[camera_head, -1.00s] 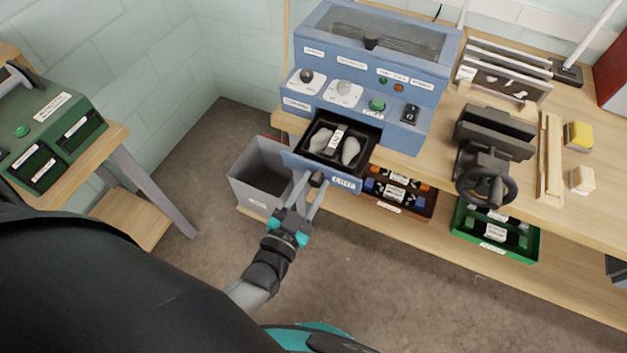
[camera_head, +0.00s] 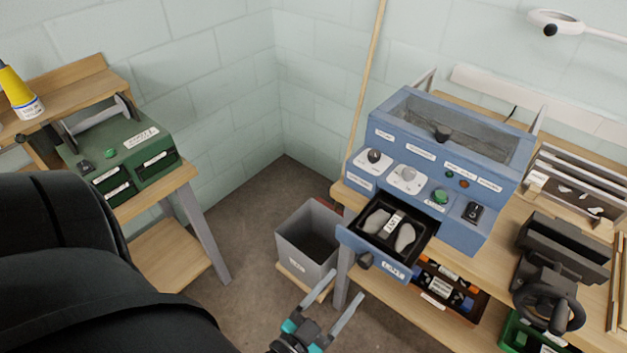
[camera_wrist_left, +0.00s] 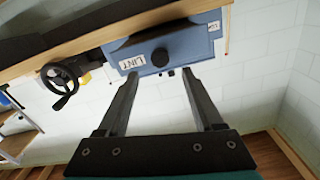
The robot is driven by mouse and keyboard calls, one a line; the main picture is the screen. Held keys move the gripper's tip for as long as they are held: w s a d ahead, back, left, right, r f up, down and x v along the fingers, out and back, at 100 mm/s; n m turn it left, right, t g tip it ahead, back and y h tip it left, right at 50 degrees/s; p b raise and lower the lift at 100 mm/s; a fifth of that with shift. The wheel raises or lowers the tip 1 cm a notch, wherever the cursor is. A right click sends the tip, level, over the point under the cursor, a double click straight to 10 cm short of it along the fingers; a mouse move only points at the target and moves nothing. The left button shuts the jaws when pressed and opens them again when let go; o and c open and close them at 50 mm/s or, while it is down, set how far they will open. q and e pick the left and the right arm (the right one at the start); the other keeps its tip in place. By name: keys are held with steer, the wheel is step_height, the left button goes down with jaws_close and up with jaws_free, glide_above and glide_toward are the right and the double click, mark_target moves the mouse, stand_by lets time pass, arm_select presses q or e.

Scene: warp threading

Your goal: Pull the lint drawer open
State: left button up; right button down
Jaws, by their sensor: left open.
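The blue lint drawer (camera_head: 377,257) stands pulled out from the front of the blue machine (camera_head: 430,215). Its black inside holds two pale lint clumps and a label. Its dark round knob (camera_head: 365,261) is on the front face. In the left wrist view the drawer front with its LINT label (camera_wrist_left: 133,62) and knob (camera_wrist_left: 160,57) shows beyond the fingers. My left gripper (camera_head: 340,294) is open and empty, below and in front of the drawer, apart from the knob. It also shows open in the left wrist view (camera_wrist_left: 162,85). My right gripper is not in view.
A grey bin (camera_head: 307,240) stands on the floor left of the drawer. A black vise-like device with a handwheel (camera_head: 548,296) is on the bench at right. A green box (camera_head: 123,160) sits on a left table. Trays with bobbins (camera_head: 440,290) lie under the bench.

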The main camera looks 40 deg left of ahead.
arm_select(q)
steer(key=s, duration=0.8)
steer(key=shift+s, duration=0.2)
steer(key=shift+a, duration=0.1)
steer(key=s+f+g+h+b, duration=0.15)
steer(key=f+g, duration=0.25)
steer(key=f, duration=0.9)
steer(key=s+f+g+b, duration=0.25)
steer(key=f+g, duration=0.25)
steer(key=f, duration=0.7)
steer(key=s+a+f+g+y+b, duration=0.1)
steer(key=s+a+f+g+y, duration=0.1)
steer(key=s+f+g, duration=0.6)
steer(key=s+a+f, duration=0.1)
steer(key=s+f, duration=0.3)
steer(key=f, duration=0.1)
steer(key=shift+s+a+b, duration=0.2)
steer(key=shift+s+b, duration=0.1)
steer(key=shift+b, duration=0.1)
